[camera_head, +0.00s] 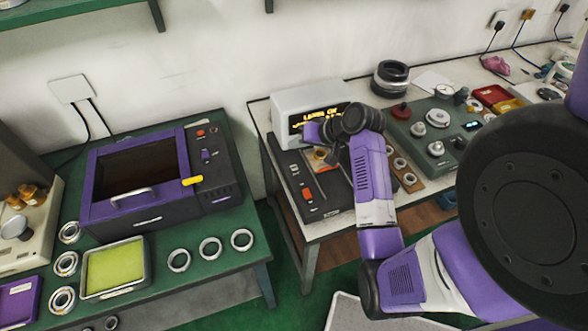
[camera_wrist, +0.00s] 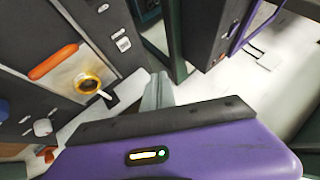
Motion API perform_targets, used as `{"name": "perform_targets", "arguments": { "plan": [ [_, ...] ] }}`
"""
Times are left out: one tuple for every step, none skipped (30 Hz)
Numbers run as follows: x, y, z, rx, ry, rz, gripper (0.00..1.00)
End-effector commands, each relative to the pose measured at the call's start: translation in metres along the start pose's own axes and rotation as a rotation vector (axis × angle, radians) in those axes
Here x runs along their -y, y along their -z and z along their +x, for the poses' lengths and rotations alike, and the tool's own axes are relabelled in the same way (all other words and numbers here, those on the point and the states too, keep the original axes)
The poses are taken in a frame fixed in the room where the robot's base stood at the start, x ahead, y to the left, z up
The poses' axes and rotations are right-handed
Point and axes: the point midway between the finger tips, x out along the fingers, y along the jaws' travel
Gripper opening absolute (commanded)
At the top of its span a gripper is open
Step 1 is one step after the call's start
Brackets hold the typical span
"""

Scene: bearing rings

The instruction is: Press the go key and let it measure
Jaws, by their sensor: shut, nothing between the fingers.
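The measuring instrument has a white display housing (camera_head: 309,100) with amber lettering that seems to read "LASER ON"; its lower line is partly hidden by my gripper. Its dark base (camera_head: 294,160) carries a red-orange key (camera_head: 308,193) and small pale keys. I cannot read which is the go key. In the wrist view its panel (camera_wrist: 95,25) shows at upper left, with small pale keys (camera_wrist: 122,43), an orange bar (camera_wrist: 53,62) and a gold ring (camera_wrist: 88,85) on a coppery plate. My gripper (camera_wrist: 160,78) is shut and empty beside the panel edge; contact is unclear.
A purple-framed oven (camera_head: 135,175) and several bearing rings (camera_head: 210,247) are on the left green bench, beside a yellow-green tray (camera_head: 115,268). A gap separates the two benches.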

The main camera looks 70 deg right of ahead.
Motion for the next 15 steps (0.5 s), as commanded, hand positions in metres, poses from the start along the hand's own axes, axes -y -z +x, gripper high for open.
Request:
{"name": "perform_targets", "arguments": {
  "plan": [
    [-0.006, -0.006, 0.008, 0.000, 0.000, 0.000, 0.00],
    [-0.008, -0.008, 0.010, 0.000, 0.000, 0.000, 0.00],
    [-0.010, -0.010, 0.014, 0.000, 0.000, 0.000, 0.00],
    [-0.012, -0.013, 0.017, 0.000, 0.000, 0.000, 0.00],
    [-0.015, -0.015, 0.020, 0.000, 0.000, 0.000, 0.00],
    [-0.017, -0.017, 0.024, 0.000, 0.000, 0.000, 0.00],
    [-0.020, -0.019, 0.026, 0.000, 0.000, 0.000, 0.00],
    [-0.022, -0.022, 0.029, 0.000, 0.000, 0.000, 0.00],
    [-0.025, -0.024, 0.033, 0.000, -0.001, 0.000, 0.00],
    [-0.027, -0.026, 0.036, -0.001, -0.001, 0.000, 0.00],
    [-0.029, -0.028, 0.039, -0.001, -0.001, 0.000, 0.00],
    [-0.029, -0.030, 0.040, 0.001, 0.000, 0.000, 0.00],
    [-0.031, -0.031, 0.042, 0.001, 0.000, 0.000, 0.00],
    [-0.032, -0.033, 0.045, 0.000, 0.000, 0.000, 0.00],
    [-0.034, -0.034, 0.047, 0.000, 0.000, 0.000, 0.00]
  ]
}}
